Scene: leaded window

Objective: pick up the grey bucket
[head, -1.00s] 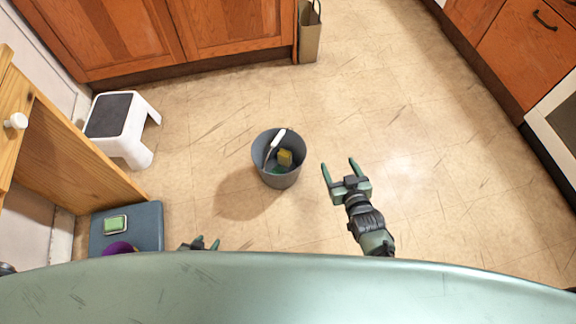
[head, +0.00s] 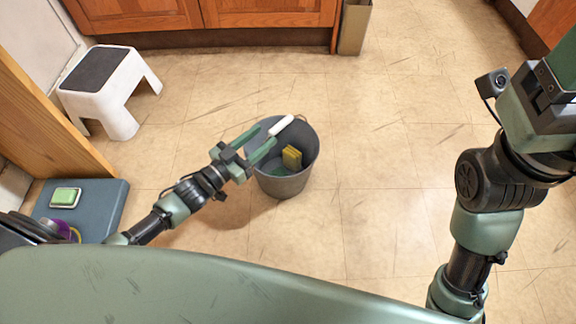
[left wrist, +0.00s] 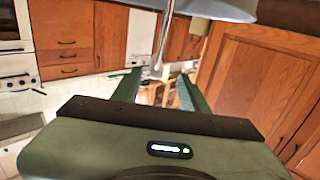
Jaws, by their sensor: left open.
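The grey bucket (head: 284,182) stands upright on the floor. A yellow sponge (head: 292,157) is inside. My left gripper (head: 273,136) is open, its two green fingers at the bucket's left rim, close to the white grip. I cannot tell whether they touch it. In the left wrist view the fingers are apart, with a pale grip and thin metal (left wrist: 163,40) near the space between them. My right arm is raised at the right, apart from the bucket; its fingertips are not clearly visible.
A white step stool (head: 110,95) stands at the upper left. A blue-grey slab (head: 105,205) with a green sponge (head: 66,197) is at the lower left, by a wooden panel. A bin (head: 354,28) stands by the cabinets. Floor right of the bucket is clear.

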